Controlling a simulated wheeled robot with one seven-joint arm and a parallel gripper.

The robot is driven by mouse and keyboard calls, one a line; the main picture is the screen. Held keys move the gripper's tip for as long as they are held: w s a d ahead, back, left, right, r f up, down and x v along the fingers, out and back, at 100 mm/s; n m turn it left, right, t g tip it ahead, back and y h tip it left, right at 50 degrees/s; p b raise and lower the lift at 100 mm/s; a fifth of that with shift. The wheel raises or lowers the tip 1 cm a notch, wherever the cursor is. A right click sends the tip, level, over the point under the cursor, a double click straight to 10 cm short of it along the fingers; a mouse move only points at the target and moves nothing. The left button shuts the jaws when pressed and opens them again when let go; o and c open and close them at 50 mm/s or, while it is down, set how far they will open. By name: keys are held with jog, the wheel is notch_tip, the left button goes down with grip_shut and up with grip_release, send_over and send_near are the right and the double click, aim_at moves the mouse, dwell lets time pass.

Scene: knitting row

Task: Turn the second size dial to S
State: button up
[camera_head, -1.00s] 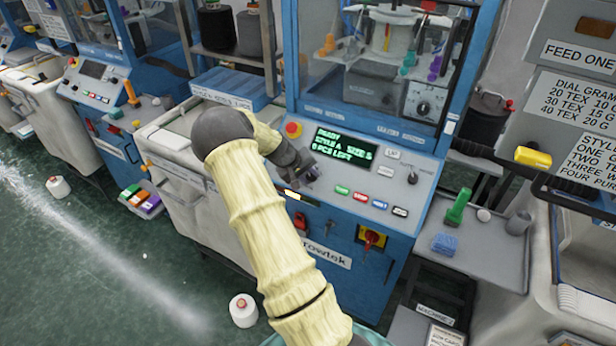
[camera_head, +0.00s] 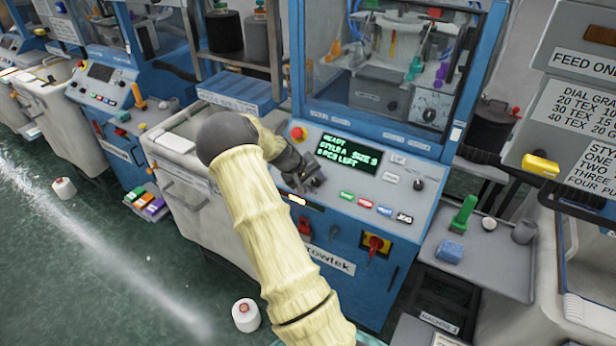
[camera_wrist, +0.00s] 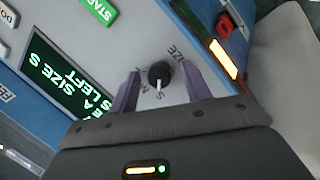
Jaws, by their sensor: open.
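The size dial is a small black knob (camera_wrist: 159,72) with a white pointer mark, on the grey panel of the blue machine. In the wrist view it sits between the two purple-grey fingers of my gripper (camera_wrist: 160,69), which are open with a gap on each side. The green display (camera_wrist: 62,78) reads SIZE S. In the head view my gripper (camera_head: 308,184) is at the panel's left, hiding the dial.
A red emergency button (camera_head: 298,134) is just above my gripper. Coloured buttons (camera_head: 365,203) and another black knob (camera_head: 418,185) lie to the right. A red-yellow switch (camera_head: 375,245) is below. A side shelf (camera_head: 490,265) holds a green brush (camera_head: 464,214) and blue sponge (camera_head: 450,251).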

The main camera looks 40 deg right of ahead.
jog(key=b+v, duration=0.2)
jog(key=v, duration=1.5)
jog(key=shift+r+b, duration=0.2)
jog(key=shift+b, duration=0.1)
jog(key=shift+a, duration=0.15)
jog(key=s+a+f+n+t+y, duration=0.1)
jog(key=s+a+f+y, duration=0.1)
jog(key=s+a, duration=0.8)
jog(key=s+a+f+n+t+y, duration=0.1)
jog(key=s+a+y, duration=0.4)
jog(key=s+a, duration=0.6)
jog(key=a+f+t, duration=0.1)
jog(key=a, duration=0.1)
jog(key=shift+a+f+n, duration=0.3)
jog(key=shift+n, duration=0.1)
jog(key=shift+w, duration=0.1)
